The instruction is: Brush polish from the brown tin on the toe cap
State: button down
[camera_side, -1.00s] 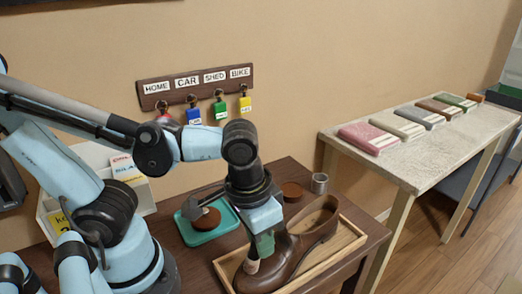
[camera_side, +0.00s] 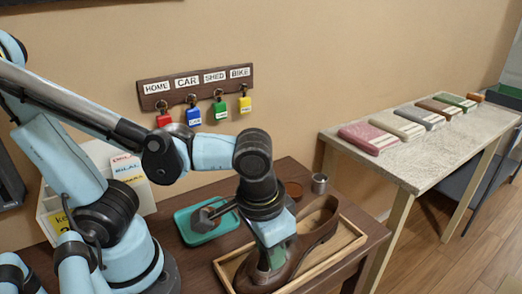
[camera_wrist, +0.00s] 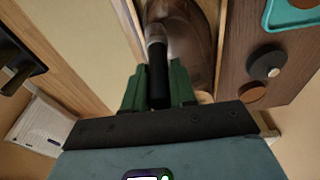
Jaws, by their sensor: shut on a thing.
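My gripper (camera_wrist: 157,85) is shut on the dark handle of a brush (camera_wrist: 157,68). The brush's pale metal collar shows ahead of the fingers, and its tip is over the brown leather shoe (camera_wrist: 198,50). I cannot tell whether the bristles touch the leather. In the side view my gripper (camera_side: 272,257) is low over the front part of the shoe (camera_side: 318,222) and hides the brush. The brown tin (camera_side: 293,188) is on the table behind my gripper. It shows in the wrist view (camera_wrist: 252,93), beside a black tin (camera_wrist: 267,61).
The shoe lies in a shallow wooden tray (camera_side: 352,240). A teal tray (camera_side: 188,232) is left of my wrist, and a metal cup (camera_side: 319,183) stands behind the shoe. Folded towels lie on a side table (camera_side: 410,170).

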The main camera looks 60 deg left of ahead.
aim_at(252, 272)
jog(key=shift+s+a+f, duration=0.2)
jog(key=shift+s+a, duration=1)
jog(key=shift+w+d, duration=0.2)
jog(key=shift+d, duration=0.75)
jog(key=shift+w+d+f, duration=0.1)
jog(key=shift+d+f, duration=0.15)
jog(key=shift+d, duration=0.35)
jog(key=shift+s+a+r, duration=0.15)
jog(key=shift+a, duration=0.6)
jog(key=shift+s+a+r, duration=0.1)
jog(key=shift+a, duration=0.65)
jog(key=shift+d+r, duration=0.1)
jog(key=shift+d, duration=0.25)
jog(key=shift+w+d+f, duration=0.15)
jog(key=shift+d, duration=0.4)
jog(key=shift+w+d+f, duration=0.1)
jog(key=shift+d+f, duration=0.05)
jog(key=shift+d, duration=0.4)
notch_tip(252, 272, up, 8)
jog(key=shift+r, duration=0.2)
jog(key=shift+a, duration=0.1)
